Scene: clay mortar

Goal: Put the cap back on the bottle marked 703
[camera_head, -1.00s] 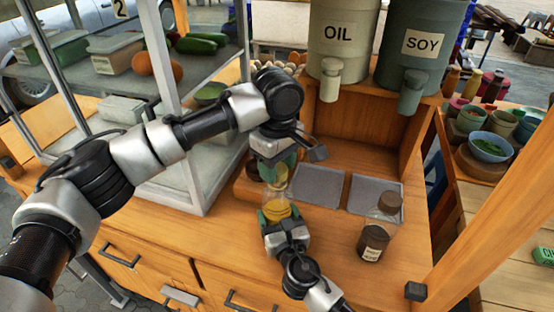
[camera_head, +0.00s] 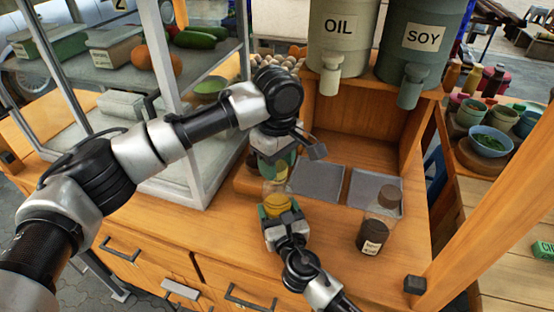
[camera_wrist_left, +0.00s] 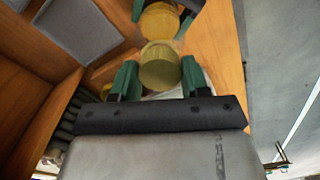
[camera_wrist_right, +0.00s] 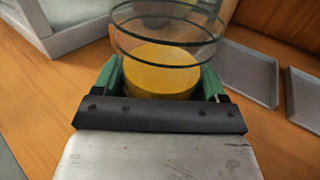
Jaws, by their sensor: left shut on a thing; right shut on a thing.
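My left gripper (camera_head: 278,156) is above my right gripper, pointing down over the counter. In the left wrist view a round olive-yellow piece (camera_wrist_left: 160,66), which looks like the cap, sits between its green fingers. My right gripper (camera_head: 277,208) is shut around a clear bottle with yellow contents (camera_head: 277,203). In the right wrist view the bottle's clear upper part (camera_wrist_right: 165,35) rises above the yellow fill (camera_wrist_right: 160,75), with dark rings around it. The bottle is close under the left gripper; I cannot tell whether cap and bottle touch. No 703 mark is readable.
A dark labelled bottle (camera_head: 372,236) stands on the counter to the right. Two grey trays (camera_head: 316,181) lie behind. OIL (camera_head: 338,40) and SOY (camera_head: 420,45) dispensers stand above. A glass case (camera_head: 180,165) is at the left. Bare counter lies around the right gripper.

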